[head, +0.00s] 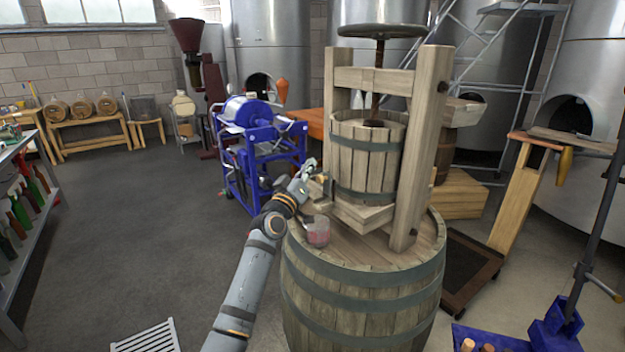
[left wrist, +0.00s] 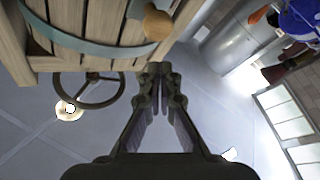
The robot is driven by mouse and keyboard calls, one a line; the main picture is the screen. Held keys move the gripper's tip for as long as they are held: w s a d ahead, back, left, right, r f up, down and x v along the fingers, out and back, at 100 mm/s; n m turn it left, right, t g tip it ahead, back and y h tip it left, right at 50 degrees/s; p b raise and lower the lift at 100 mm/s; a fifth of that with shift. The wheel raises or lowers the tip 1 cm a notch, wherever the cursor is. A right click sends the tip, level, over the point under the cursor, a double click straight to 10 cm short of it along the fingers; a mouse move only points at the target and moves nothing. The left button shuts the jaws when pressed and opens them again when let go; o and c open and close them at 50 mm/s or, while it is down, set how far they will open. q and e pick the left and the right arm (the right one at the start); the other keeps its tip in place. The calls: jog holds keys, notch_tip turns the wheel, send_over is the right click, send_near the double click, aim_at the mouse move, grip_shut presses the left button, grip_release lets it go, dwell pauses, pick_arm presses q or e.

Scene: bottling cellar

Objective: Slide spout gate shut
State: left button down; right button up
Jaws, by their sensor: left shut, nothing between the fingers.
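The wooden basket press (head: 365,165) stands on an upright barrel (head: 365,290). In the left wrist view a round wooden knob (left wrist: 157,22) and grey metal parts of the gate show beside the hooped basket (left wrist: 85,35). My left gripper (head: 309,166) is just left of the gate. In the left wrist view its fingertips (left wrist: 160,70) are together and empty, near the knob with a visible gap in the picture. Whether the gate is raised is unclear. My right gripper is not in view.
A glass with red liquid (head: 318,231) stands on the barrel top below the spout. The press's handwheel (head: 383,31) is above. A blue machine (head: 258,145) stands behind on the left. Open floor (head: 150,235) lies left of the barrel.

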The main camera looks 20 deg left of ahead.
pick_arm(q)
jog(key=shift+s+d+f, duration=0.15)
jog(key=shift+d+f, duration=0.15)
jog(key=shift+f, duration=0.35)
jog(key=shift+s+d+f, duration=0.15)
jog(key=shift+d+f, duration=0.15)
jog(key=shift+f, duration=0.35)
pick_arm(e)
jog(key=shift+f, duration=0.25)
pick_arm(q)
notch_tip(320, 180, down, 4)
jog(key=b, duration=0.4)
jog(key=shift+r, duration=0.15)
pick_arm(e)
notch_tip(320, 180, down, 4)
